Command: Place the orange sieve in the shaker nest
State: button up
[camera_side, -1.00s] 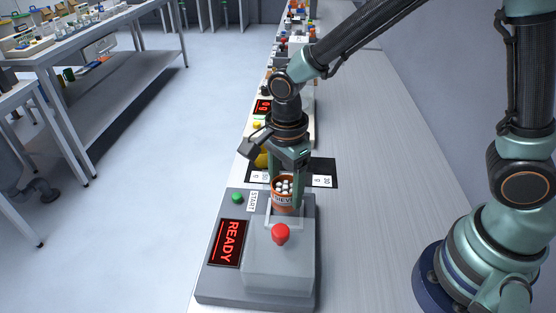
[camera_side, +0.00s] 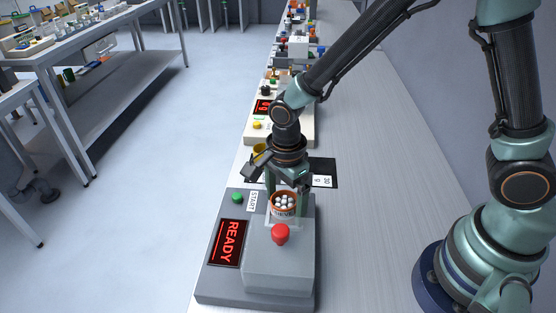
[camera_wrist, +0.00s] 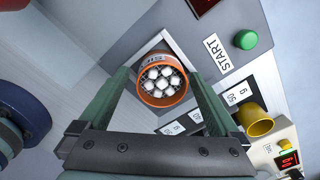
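The orange sieve (camera_side: 284,198), holding several white balls, is upright between the fingers of my gripper (camera_side: 286,193). It also shows in the wrist view (camera_wrist: 162,82), with a finger on each side of it. The grey shaker (camera_side: 278,268) has a red knob (camera_side: 280,235) and a lit READY display (camera_side: 226,242). The sieve is at the shaker's far end, over a pale bracket that I take for the nest. The sieve's underside is hidden, so I cannot tell whether it touches the nest.
A green START button (camera_side: 237,198) sits on the shaker's left side. Behind it are a dark mat with number labels (camera_side: 322,181), a yellow cup (camera_wrist: 255,120) and a pale device with a red display (camera_side: 263,106). The bench right of the shaker is clear.

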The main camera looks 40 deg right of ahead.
aim_at(286, 199)
notch_tip(286, 199, up, 12)
jog(key=s+d+r+n+t, duration=0.2)
jog(key=d+r+n, duration=0.2)
jog(key=d+n, duration=0.3)
jog(key=s+d+r+n+t, duration=0.2)
jog(key=d+r+n+t, duration=0.1)
jog(key=d+n, duration=0.5)
jog(key=r+n, duration=0.1)
jog(key=n, duration=0.2)
jog(key=shift+s+t, duration=0.3)
jog(key=shift+s, duration=0.05)
dwell(0.3)
